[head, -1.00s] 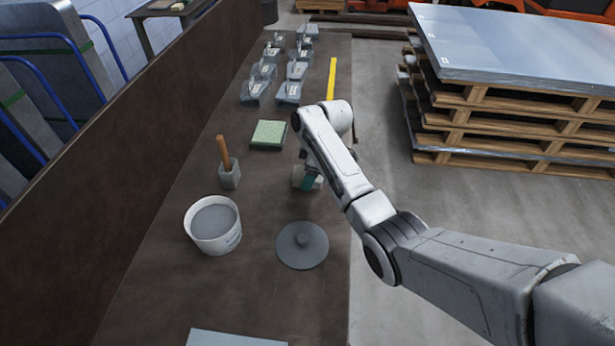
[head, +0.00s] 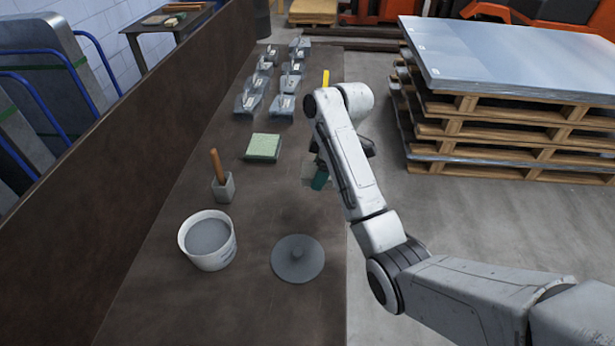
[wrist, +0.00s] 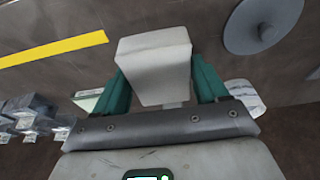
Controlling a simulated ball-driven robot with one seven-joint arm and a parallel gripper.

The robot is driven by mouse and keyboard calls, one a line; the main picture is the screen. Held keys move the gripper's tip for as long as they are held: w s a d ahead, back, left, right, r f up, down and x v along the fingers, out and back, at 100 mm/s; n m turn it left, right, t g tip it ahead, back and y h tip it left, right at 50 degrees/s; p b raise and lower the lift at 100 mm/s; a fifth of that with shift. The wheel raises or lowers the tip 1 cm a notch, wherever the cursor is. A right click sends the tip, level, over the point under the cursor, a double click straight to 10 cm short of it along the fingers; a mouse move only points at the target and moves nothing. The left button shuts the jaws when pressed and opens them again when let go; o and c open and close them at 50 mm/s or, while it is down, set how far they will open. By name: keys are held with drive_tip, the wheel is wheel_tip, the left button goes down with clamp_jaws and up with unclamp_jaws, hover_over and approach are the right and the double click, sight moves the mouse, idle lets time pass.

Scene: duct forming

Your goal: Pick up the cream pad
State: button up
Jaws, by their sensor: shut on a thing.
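The cream pad (wrist: 153,62) is a pale, thick block held between the two teal fingers of my gripper (wrist: 162,80) in the wrist view. The fingers press on its two sides. In the head view my gripper (head: 320,178) hangs near the right edge of the bench, partly hidden by my arm. Only a small pale part of the pad (head: 308,172) shows there, beside a teal finger. The pad appears to be above the bench top, though its exact height is hard to tell.
Several metal pieces (head: 283,105) and a yellow strip (head: 326,78) lie at the far end. Stacked pallets (head: 510,125) stand right.

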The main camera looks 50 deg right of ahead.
drive_tip(key=s+r+p, duration=0.3)
drive_tip(key=s+p, duration=0.3)
drive_tip(key=s, duration=0.2)
drive_tip(key=shift+s+d+r+p, duration=0.15)
drive_tip(key=shift+s+r+p, duration=0.05)
drive_tip(key=shift+s+p, duration=0.1)
